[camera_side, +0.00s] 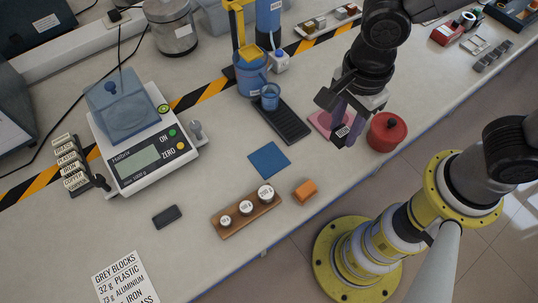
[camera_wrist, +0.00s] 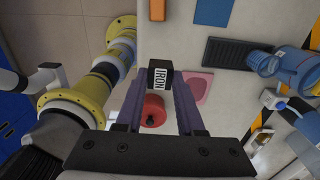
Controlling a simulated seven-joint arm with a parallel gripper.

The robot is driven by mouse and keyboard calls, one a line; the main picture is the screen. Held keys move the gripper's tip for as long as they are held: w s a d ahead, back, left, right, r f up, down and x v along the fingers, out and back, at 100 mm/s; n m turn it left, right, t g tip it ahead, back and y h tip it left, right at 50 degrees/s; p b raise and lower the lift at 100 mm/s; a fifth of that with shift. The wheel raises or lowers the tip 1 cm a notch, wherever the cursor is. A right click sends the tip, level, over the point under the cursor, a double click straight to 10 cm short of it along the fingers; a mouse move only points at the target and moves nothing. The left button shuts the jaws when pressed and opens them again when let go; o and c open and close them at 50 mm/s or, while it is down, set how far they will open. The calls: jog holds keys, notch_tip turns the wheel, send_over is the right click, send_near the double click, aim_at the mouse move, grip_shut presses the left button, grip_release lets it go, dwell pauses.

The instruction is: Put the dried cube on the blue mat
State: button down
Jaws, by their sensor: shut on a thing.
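A dark grey cube (camera_side: 341,134) with a white label is held between the purple-grey fingers of my gripper (camera_side: 347,122). In the wrist view the cube (camera_wrist: 160,87) sits between the fingertips and its label reads IRON. My gripper is shut on it. In the side view the cube overlaps the near edge of a pink pad (camera_side: 322,122); its height above the table is hard to tell. The blue mat (camera_side: 269,160) lies flat and bare on the table, left of and nearer than my gripper. Whether the cube is wet or dry does not show.
A red lidded pot (camera_side: 387,132) stands close right of my gripper.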

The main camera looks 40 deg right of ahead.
jog(key=w+a+f, duration=0.9)
jog(key=w, duration=0.1)
jog(key=shift+f, duration=0.2)
jog(key=shift+w+a+f, duration=0.1)
jog(key=shift+w+f, duration=0.1)
jog(key=shift+f, duration=1.6)
jog(key=c, duration=0.5)
grip_release()
jog(key=shift+f, duration=0.15)
